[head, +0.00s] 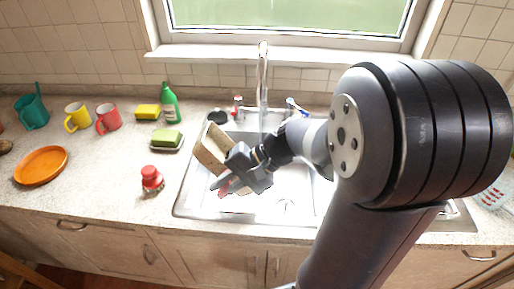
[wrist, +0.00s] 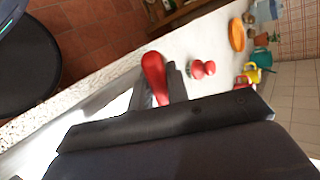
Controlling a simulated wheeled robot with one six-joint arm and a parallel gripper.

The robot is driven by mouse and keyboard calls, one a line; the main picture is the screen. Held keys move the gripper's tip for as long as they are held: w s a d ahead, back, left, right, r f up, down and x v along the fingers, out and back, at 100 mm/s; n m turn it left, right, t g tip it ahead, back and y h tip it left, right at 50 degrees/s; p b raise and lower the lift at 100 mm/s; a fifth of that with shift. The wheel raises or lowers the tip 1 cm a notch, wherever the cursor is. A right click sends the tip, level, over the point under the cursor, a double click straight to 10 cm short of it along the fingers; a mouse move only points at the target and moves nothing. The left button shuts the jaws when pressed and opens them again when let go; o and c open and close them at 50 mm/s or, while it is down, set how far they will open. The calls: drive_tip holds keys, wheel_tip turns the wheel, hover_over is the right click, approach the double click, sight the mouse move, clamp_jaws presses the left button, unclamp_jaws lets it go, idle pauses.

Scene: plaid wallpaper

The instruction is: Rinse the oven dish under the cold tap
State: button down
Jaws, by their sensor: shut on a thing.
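A tan slab-like thing, which I take for the oven dish (head: 211,150), is tilted up over the left part of the sink. My gripper (head: 226,183) is low over the sink, at the lower right side of the dish. It is shut on the dish, though the contact is partly hidden. A red, round-ended piece (wrist: 155,78) shows by a grey finger in the wrist view; I cannot tell what it belongs to. The dish is not clear in that view. The tap (head: 262,60) stands behind the sink, to the right of the dish.
The steel sink (head: 188,205) is under my arm. Left of it stand a red-topped brush (head: 152,178), a green sponge (head: 167,138), a yellow sponge (head: 148,111) and a green bottle (head: 170,104). Mugs (head: 107,118) and an orange plate (head: 41,166) are farther left. The front counter is clear.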

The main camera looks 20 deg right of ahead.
sight(218, 164)
drive_tip(key=s+a, duration=0.4)
drive_tip(key=a, duration=0.1)
drive_tip(key=shift+a, duration=0.35)
idle(1.1)
